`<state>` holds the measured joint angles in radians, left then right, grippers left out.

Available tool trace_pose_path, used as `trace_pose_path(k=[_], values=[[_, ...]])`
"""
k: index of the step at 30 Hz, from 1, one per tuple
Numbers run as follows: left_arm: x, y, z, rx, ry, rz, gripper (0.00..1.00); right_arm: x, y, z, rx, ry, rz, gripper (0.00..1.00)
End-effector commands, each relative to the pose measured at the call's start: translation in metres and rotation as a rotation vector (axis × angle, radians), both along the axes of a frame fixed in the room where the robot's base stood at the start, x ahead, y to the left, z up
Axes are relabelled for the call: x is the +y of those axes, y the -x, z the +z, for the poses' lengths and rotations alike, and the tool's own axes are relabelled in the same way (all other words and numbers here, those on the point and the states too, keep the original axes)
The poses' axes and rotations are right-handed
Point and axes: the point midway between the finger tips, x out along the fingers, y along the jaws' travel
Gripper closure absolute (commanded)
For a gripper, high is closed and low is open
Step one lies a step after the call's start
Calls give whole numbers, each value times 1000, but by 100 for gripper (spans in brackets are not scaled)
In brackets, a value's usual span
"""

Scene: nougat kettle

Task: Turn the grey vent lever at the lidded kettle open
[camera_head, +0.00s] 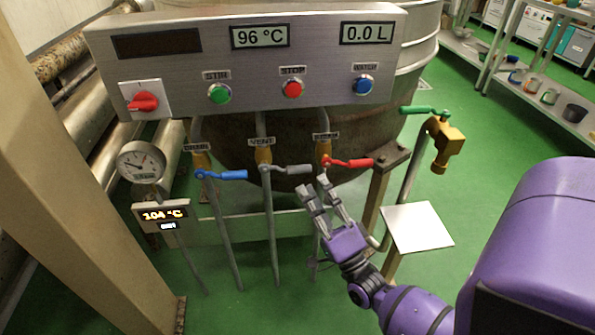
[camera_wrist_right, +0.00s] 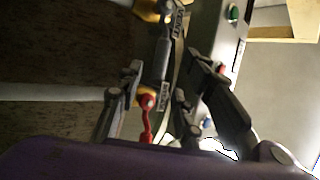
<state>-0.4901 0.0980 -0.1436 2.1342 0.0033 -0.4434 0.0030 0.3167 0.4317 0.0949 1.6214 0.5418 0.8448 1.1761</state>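The grey vent lever (camera_head: 291,169) sits on the middle valve, under the VENT label (camera_head: 261,142), below the kettle's control panel. It points to the right, about level, across its upright pipe. In the wrist view the grey lever (camera_wrist_right: 162,58) runs down from its yellow valve, between my spread fingers in the picture. My right gripper (camera_head: 315,187) is open and empty, just below and right of the lever's free end. I see no clear contact. The kettle (camera_head: 240,150) is behind the panel; its lid is out of view. My left gripper is not in view.
A blue lever (camera_head: 222,175) is to the left and a red lever (camera_head: 350,162) to the right, close to my right fingers; the red lever shows in the wrist view (camera_wrist_right: 147,120).

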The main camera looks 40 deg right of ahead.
Motion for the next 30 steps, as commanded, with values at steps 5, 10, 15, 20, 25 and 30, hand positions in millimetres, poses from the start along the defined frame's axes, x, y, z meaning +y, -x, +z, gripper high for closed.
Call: trace_pose_path(k=[5,10,15,20,25,30], values=[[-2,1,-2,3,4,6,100,-1,-25,16,-4,2,0,66],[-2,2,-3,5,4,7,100,-3,-46,28,0,4,0,66],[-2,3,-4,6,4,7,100,-4,-58,34,2,4,-1,66],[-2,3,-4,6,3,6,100,-4,-60,36,2,5,-1,66],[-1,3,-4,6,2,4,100,-4,-59,36,2,5,0,71],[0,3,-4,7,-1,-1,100,-4,-59,35,3,5,0,93]])
